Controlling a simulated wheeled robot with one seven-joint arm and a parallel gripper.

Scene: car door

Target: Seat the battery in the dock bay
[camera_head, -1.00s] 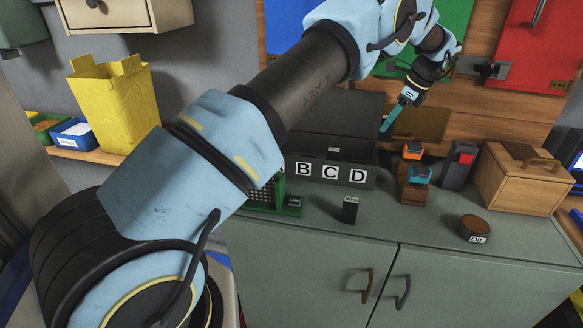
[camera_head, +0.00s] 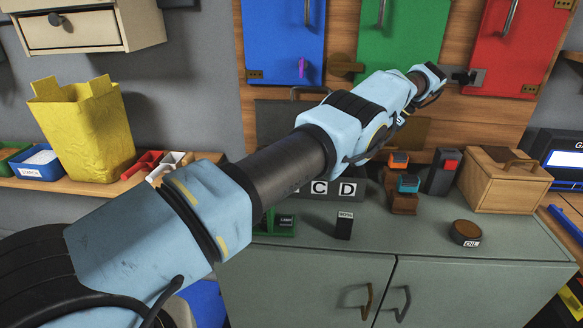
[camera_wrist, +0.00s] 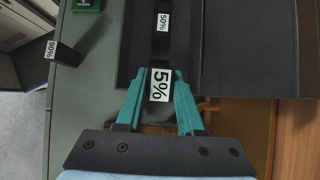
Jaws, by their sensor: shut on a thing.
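My gripper (camera_wrist: 160,78) has two teal fingers and is shut on a black battery (camera_wrist: 160,86) whose white label reads 5%. In the wrist view the held battery is over or beside the black lettered box (camera_wrist: 133,40); I cannot tell its height. A second battery (camera_wrist: 162,22), marked 50%, is in the box's recess. A third battery (camera_wrist: 65,53), marked 90%, stands on the cabinet top; it also shows in the head view (camera_head: 344,226). The box front (camera_head: 340,188) shows C and D; my arm covers the rest. The head view hides my fingers.
A green holder (camera_head: 263,224) with a dark block stands left of the 90% battery. The front cabinet top is mostly clear.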

